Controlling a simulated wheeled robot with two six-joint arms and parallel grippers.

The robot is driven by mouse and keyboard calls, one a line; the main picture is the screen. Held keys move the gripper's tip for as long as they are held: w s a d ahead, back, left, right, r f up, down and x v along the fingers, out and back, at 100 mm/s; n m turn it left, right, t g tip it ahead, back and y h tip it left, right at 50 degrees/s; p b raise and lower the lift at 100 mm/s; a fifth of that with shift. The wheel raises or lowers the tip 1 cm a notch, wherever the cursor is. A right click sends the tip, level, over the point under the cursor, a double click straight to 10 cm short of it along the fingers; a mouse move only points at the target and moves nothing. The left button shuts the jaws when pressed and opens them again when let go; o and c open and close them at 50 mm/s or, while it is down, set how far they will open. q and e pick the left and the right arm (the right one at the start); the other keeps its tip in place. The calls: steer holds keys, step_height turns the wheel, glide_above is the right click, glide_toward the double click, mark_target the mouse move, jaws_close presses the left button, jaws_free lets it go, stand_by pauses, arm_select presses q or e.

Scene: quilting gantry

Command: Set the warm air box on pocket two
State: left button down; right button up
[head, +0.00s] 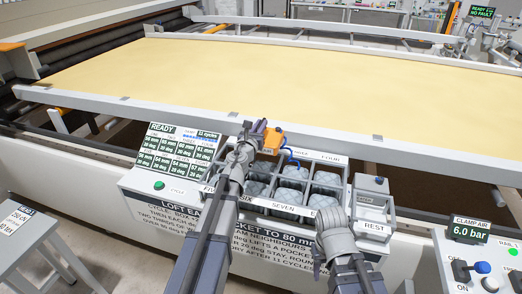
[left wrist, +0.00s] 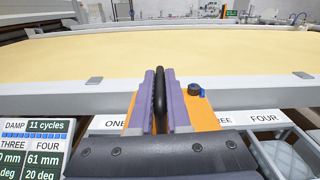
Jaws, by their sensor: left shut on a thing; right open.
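The orange warm air box (head: 272,141) is held by its black handle in my left gripper (head: 258,127), near the back edge of the pocket rack. In the left wrist view the handle (left wrist: 159,92) stands between the two purple fingers, with the orange body (left wrist: 202,113) below. A blue hose (head: 292,155) runs from the box. The rack (head: 257,208) holds grey quilted pockets (head: 293,173). The label of pocket two is hidden behind the gripper and box; ONE and FOUR show beside them. Whether the box touches the rack, I cannot tell. My right gripper (head: 331,221) is open over the rack's front right.
A READY display (head: 181,148) with a green button stands left of the rack. A grey REST stand (head: 371,208) is at its right. A white rail (head: 380,142) and yellow fabric (head: 250,75) lie behind. A clamp air panel (head: 470,230) is at far right, a stool (head: 30,235) at left.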

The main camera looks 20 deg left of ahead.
arm_select(q)
steer(key=shift+f+b, duration=3)
steer(key=shift+f, duration=0.65)
steer(key=shift+r, duration=0.1)
steer(key=c, duration=0.9)
jaws_free()
steer(key=shift+r, duration=0.1)
steer(key=s, duration=1.2)
steer(key=shift+a, duration=0.25)
